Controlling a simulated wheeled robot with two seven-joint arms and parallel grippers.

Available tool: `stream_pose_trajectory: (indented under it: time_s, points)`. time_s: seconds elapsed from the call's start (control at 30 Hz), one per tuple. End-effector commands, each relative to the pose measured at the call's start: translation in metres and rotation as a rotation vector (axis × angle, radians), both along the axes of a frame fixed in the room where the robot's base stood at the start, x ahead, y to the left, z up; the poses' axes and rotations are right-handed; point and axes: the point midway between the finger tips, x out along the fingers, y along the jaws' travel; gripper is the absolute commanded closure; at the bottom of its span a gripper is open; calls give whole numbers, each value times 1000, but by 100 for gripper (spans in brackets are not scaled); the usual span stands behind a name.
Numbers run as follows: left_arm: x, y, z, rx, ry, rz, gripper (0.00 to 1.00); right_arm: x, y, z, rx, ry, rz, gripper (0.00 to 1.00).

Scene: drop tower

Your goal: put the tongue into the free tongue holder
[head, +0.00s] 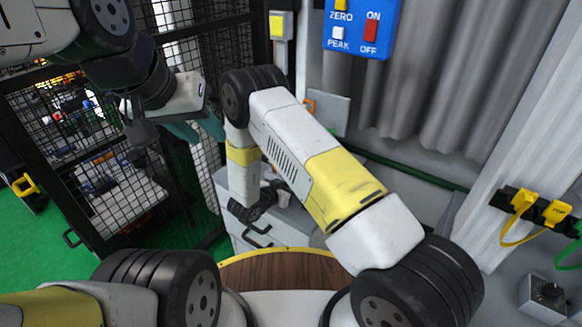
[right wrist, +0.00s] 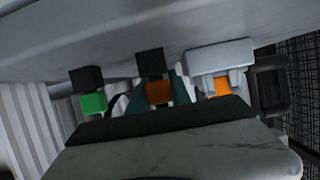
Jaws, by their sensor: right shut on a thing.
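In the right wrist view my right gripper (right wrist: 158,100) has teal-lined fingers shut around an orange piece with a black block on top, which I take to be the tongue (right wrist: 159,91). To its left is a green piece with a black top (right wrist: 93,102). To its right is a white bracket (right wrist: 218,56) with orange below it. Which of these is the free holder I cannot tell. In the head view my right gripper (head: 264,203) is small and dark above a grey cabinet; the tongue is not clear there. My left gripper (head: 145,130) hangs at upper left, away from the cabinet; its jaws are unclear.
The grey cabinet (head: 290,225) has a black handle. A black mesh fence (head: 90,150) stands at left. Green floor (head: 50,250) is clear at left.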

Motion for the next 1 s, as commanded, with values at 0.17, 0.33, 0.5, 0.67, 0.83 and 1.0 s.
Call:
stream_pose_trajectory:
  time_s: [0.17, 0.33, 0.5, 0.67, 0.83, 1.0]
  points:
    - [0, 0, 0, 0, 0, 0, 64, 0, 0, 0, 0, 0, 0, 98]
    - [0, 0, 0, 0, 0, 0, 64, 0, 0, 0, 0, 0, 0, 98]
    - [0, 0, 0, 0, 0, 0, 64, 0, 0, -2, 0, 0, 0, 98]
    - [0, 0, 0, 0, 0, 0, 64, 0, 0, -4, 0, 0, 0, 62]
    - [0, 0, 0, 0, 0, 0, 64, 0, 0, -3, 0, 0, 0, 50]
    - [0, 0, 0, 0, 0, 0, 64, 0, 0, -3, 0, 0, 0, 50]
